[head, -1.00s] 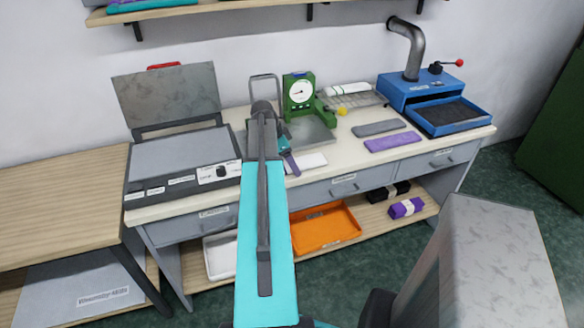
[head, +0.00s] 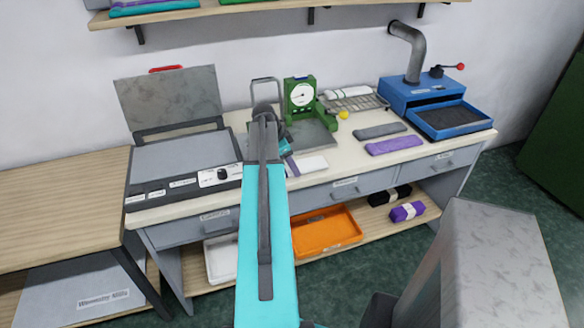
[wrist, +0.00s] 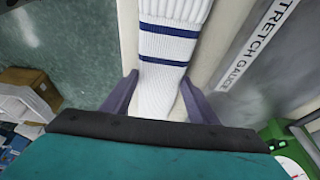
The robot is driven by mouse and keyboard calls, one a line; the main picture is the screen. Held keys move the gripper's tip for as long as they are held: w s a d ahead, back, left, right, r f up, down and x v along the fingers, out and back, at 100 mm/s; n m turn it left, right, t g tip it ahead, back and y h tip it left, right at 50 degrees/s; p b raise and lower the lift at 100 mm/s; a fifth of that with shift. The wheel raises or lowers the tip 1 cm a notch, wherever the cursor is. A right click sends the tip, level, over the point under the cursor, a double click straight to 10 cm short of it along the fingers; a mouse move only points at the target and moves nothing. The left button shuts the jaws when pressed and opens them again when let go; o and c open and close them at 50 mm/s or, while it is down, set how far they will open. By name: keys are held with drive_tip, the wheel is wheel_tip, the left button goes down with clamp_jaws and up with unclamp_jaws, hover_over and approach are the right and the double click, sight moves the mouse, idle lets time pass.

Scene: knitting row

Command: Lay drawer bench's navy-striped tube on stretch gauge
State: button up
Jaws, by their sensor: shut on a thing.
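The navy-striped tube (wrist: 165,75) is white and ribbed with two navy bands. In the wrist view it lies between the fingers of my gripper (wrist: 158,100), which is shut on it, and it runs out past the top edge. In the head view my gripper (head: 290,160) is at the bench front, with the tube seemingly the white piece (head: 312,166) to its right. The stretch gauge is a green dial stand (head: 301,97) with a grey plate (head: 315,136) behind the tube. Its labelled plate (wrist: 240,45) lies right of the tube in the wrist view. Any contact with the bench is unclear.
A grey press (head: 185,155) with its lid up stands left of the gauge. Right are grey (head: 380,131) and purple (head: 393,145) flat pieces, a wire rack (head: 355,103) and a blue box (head: 440,110) with an open tray. Drawers run below the bench top.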

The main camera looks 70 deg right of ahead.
drive_tip(key=shift+r, duration=0.1)
drive_tip(key=shift+r+b, duration=0.7)
drive_tip(key=shift+r, duration=0.8)
drive_tip(key=s+a+b, duration=0.1)
drive_tip(key=s+a, duration=0.3)
drive_tip(key=s, duration=0.3)
drive_tip(key=s+a+r+b, duration=0.1)
drive_tip(key=s+a+b, duration=0.1)
drive_tip(key=s+a, duration=0.2)
drive_tip(key=s, duration=0.3)
drive_tip(key=shift+r+b, duration=0.3)
